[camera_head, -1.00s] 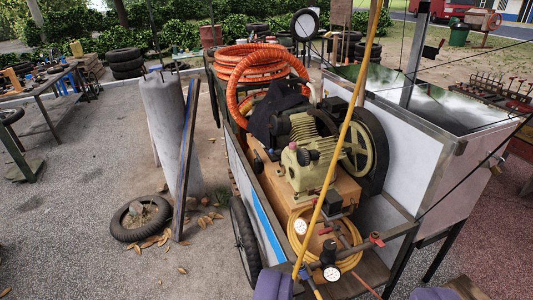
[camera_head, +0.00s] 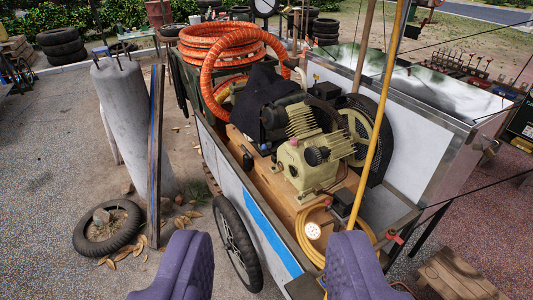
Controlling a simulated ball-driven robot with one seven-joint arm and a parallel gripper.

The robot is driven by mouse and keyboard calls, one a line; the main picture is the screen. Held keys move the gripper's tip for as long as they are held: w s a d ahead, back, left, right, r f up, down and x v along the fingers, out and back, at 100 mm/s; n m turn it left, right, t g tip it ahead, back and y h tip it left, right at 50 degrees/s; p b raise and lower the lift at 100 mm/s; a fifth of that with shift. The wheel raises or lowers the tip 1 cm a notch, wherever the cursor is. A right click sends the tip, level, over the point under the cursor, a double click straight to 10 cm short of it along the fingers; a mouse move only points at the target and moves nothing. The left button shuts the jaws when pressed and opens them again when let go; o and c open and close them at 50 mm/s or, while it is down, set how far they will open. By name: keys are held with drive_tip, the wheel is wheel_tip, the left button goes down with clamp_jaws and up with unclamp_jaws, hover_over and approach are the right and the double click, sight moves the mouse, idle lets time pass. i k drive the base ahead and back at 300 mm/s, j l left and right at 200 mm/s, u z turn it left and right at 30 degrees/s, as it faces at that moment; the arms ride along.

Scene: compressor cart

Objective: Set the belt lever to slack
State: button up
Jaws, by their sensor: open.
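The compressor (camera_head: 300,165), a cream finned pump with a dark motor behind it, sits on a wooden base in the cart (camera_head: 215,158). Its belt wheel (camera_head: 370,140), cream spokes inside a dark round guard, stands on its right side. I cannot pick out the belt lever for sure. A small red handle (camera_head: 394,237) shows at the cart's right front. My gripper (camera_head: 268,262) is open and empty, with purple padded fingers at the bottom of the view, in front of the cart. The right finger covers part of the cart's front end.
A yellow pole (camera_head: 377,110) rises in front of the compressor. Orange hose (camera_head: 215,48) is coiled at the cart's back. A pale metal bin (camera_head: 415,130) is at right.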

sight(264, 147)
drive_tip(key=i+j+z, duration=0.1)
drive_tip(key=i+j, duration=0.2)
drive_tip(key=i+j+z, duration=0.1)
drive_tip(key=i+j, duration=0.4)
drive_tip(key=j, duration=0.25)
drive_tip(key=i+j+z, duration=0.25)
drive_tip(key=i+j, duration=0.25)
drive_tip(key=j, duration=0.25)
drive_tip(key=i+j+z, duration=0.1)
drive_tip(key=j, duration=0.3)
drive_tip(key=i+j, duration=0.3)
drive_tip(key=j, duration=0.15)
drive_tip(key=i+j+z, duration=0.15)
drive_tip(key=j, duration=0.3)
drive_tip(key=i+j+z, duration=0.25)
drive_tip(key=i+j, duration=0.6)
